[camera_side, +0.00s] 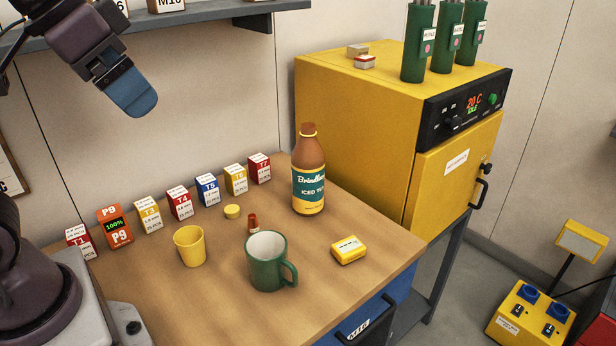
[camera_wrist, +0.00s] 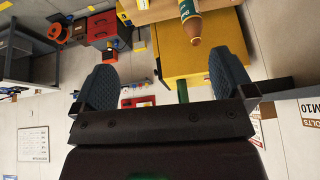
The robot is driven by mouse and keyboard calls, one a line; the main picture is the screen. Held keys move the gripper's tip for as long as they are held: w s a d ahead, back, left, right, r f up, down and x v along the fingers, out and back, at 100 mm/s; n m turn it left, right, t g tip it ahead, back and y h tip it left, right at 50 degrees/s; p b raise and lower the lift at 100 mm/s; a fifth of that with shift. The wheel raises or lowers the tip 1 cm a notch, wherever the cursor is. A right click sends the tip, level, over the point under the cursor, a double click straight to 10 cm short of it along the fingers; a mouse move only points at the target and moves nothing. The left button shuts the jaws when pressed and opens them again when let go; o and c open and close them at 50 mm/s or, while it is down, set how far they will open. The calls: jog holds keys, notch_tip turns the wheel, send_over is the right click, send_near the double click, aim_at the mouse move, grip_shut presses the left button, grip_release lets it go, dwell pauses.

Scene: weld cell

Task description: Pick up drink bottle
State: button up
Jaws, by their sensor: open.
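The drink bottle (camera_side: 309,172) is brown with a dark green label and a yellow band near the top. It stands upright toward the back right of the wooden table, near the yellow oven. In the wrist view the bottle (camera_wrist: 191,20) shows inverted at the top edge, its base cut off. My gripper (camera_side: 133,95) hangs in the air at upper left in the side view, well apart from and above the bottle. In the wrist view my gripper (camera_wrist: 164,78) has its two blue-grey fingers spread wide with nothing between them.
A green mug (camera_side: 266,262), yellow cup (camera_side: 189,246), small red-brown item (camera_side: 253,223) and yellow box (camera_side: 348,250) stand in front of the bottle. Several small labelled boxes (camera_side: 179,203) line the table's back. The yellow oven (camera_side: 355,130) rises right behind the bottle. A shelf (camera_side: 215,20) runs above.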

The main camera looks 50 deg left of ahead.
jog(key=w+a+f+m+g+y, duration=0.1)
jog(key=w+a+m+y, duration=0.2)
jog(key=w+m+y, duration=0.35)
jog(key=w+a+f+m+g+y, duration=0.1)
jog(key=w+a+f+m+y, duration=0.15)
jog(key=w+m, duration=0.65)
jog(key=w+d+r+m+t+y, duration=0.1)
jog(key=w+d+m+t+y, duration=0.25)
jog(key=w, duration=0.35)
jog(key=w+d+r+m+t+y, duration=0.2)
jog(key=w+d+m+t+y, duration=0.15)
jog(key=w+m, duration=0.2)
jog(key=g, duration=0.1)
send_near(308, 187)
jog(key=shift+a+r+n+h, duration=0.25)
jog(key=shift+r+h, duration=0.15)
jog(key=shift+r, duration=0.25)
jog(key=shift+w+a+f, duration=0.1)
jog(key=shift+f, duration=0.15)
jog(key=x, duration=0.7)
jog(key=shift+w+a+f, duration=0.1)
jog(key=shift+w+a, duration=0.05)
jog(key=shift+a, duration=0.1)
jog(key=x, duration=0.5)
jog(key=shift+w+d+f, duration=0.1)
jog(key=shift+w+f, duration=0.1)
jog(key=shift+f, duration=0.05)
